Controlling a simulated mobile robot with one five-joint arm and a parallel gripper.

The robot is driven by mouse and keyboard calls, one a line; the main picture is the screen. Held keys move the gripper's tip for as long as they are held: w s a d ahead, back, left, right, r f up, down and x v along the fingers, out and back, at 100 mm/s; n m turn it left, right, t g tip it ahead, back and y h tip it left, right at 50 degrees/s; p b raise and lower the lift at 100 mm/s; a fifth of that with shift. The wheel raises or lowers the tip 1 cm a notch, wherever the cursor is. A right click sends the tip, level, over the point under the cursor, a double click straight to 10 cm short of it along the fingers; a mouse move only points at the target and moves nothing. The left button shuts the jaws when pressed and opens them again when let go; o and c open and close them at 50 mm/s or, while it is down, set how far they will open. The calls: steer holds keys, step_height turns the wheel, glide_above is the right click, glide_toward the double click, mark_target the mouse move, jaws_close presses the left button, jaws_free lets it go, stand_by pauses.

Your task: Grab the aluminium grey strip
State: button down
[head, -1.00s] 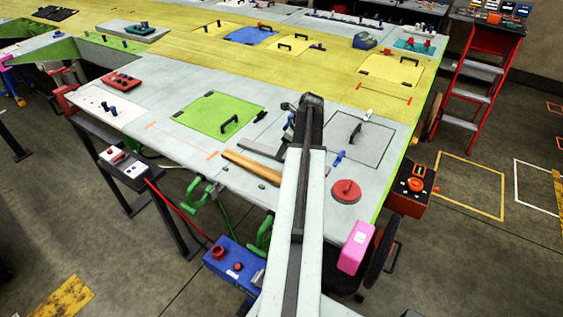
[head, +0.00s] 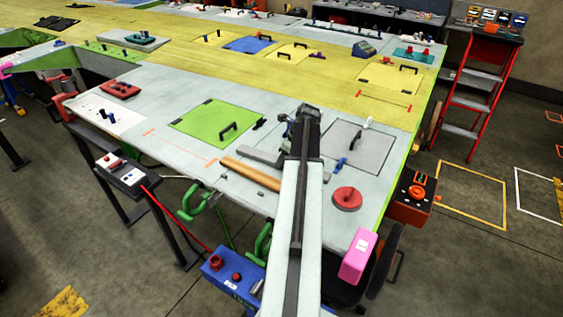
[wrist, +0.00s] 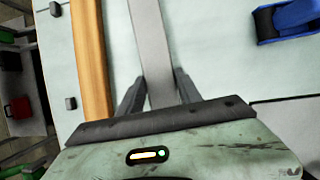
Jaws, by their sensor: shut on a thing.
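The aluminium grey strip (head: 262,156) lies on the pale panel in the head view, just left of my arm and beside a wooden strip (head: 250,173). In the wrist view the grey strip (wrist: 151,42) runs up between the two fingers of my gripper (wrist: 160,88), which is shut on it. The wooden strip (wrist: 91,60) lies parallel to it on the left. In the head view my arm hides the gripper and the strip's right end.
A blue clamp-like item (wrist: 287,20) lies to the right in the wrist view. A green hatch (head: 216,123) with a handle, a grey hatch (head: 356,143) and a red disc (head: 347,198) are around my arm. A pink block (head: 358,256) stands at the front edge.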

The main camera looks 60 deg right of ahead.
step_height(320, 180, up, 8)
steer(key=p, duration=0.7)
steer(key=shift+f, duration=0.15)
steer(key=s, duration=0.6)
steer(key=s+d, duration=0.1)
steer(key=s, duration=0.5)
steer(key=s+f, duration=0.1)
steer(key=s, duration=0.5)
steer(key=shift+d+b, duration=0.2)
steer(key=shift+b, duration=0.15)
